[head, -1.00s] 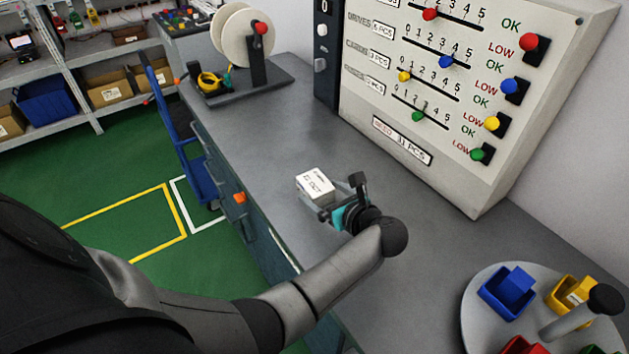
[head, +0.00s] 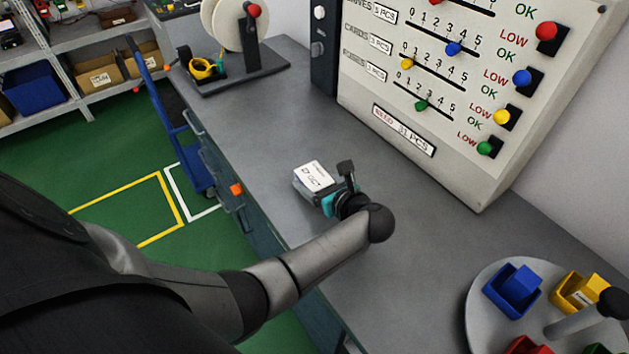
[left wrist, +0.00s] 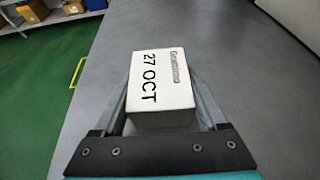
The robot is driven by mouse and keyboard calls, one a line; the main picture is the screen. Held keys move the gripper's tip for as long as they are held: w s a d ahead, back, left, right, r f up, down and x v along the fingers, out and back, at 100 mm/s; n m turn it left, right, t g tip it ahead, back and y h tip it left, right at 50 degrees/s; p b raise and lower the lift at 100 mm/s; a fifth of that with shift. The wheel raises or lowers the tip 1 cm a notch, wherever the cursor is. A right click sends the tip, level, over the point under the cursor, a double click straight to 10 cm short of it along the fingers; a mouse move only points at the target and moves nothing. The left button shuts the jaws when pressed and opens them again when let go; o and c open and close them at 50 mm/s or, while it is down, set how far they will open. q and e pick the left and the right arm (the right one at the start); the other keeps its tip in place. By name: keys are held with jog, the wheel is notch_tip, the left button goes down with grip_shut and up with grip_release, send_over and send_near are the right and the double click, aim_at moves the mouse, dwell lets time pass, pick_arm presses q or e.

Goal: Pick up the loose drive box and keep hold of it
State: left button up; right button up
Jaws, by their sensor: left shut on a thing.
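The drive box (head: 313,176) is a small box with a white top and dark print, over the grey workbench (head: 275,130). In the left wrist view the box (left wrist: 162,85) lies between the two fingers, and its top reads "27 OCT". My left gripper (head: 318,190) is shut on the box, with a finger along each side. I cannot tell for sure whether the box's underside is clear of the bench. My right gripper is not in view.
A sloped panel (head: 420,75) with sliders stands at the back of the bench. A round tray (head: 485,312) with coloured bins is at the lower right. A spool stand (head: 232,75) is at the far end. A blue cart (head: 180,130) stands beside the bench.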

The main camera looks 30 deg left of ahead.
aim_at(318, 176)
pick_arm(q)
jog(key=c, duration=0.4)
jog(key=shift+c, duration=0.2)
jog(key=shift+r, duration=0.1)
notch_tip(318, 176, up, 10)
jog(key=shift+f+p, duration=0.1)
jog(key=shift+p, duration=0.65)
jog(key=shift+w+d+m+t+b, duration=0.2)
jog(key=shift+d+m+t+b, duration=0.1)
jog(key=shift+d+t, duration=0.1)
jog(key=s+d+r+m+t+h+b, duration=0.2)
jog(key=d+m+h, duration=0.4)
jog(key=d, duration=0.4)
jog(key=s+d+r+m+t+h+b, duration=0.3)
jog(key=d+r+m+t+h+b, duration=0.1)
jog(key=d, duration=0.6)
jog(key=shift+m+t+h+b, duration=0.6)
jog(key=shift+m+h, duration=0.5)
jog(key=shift+m, duration=0.1)
jog(key=shift+f, duration=0.1)
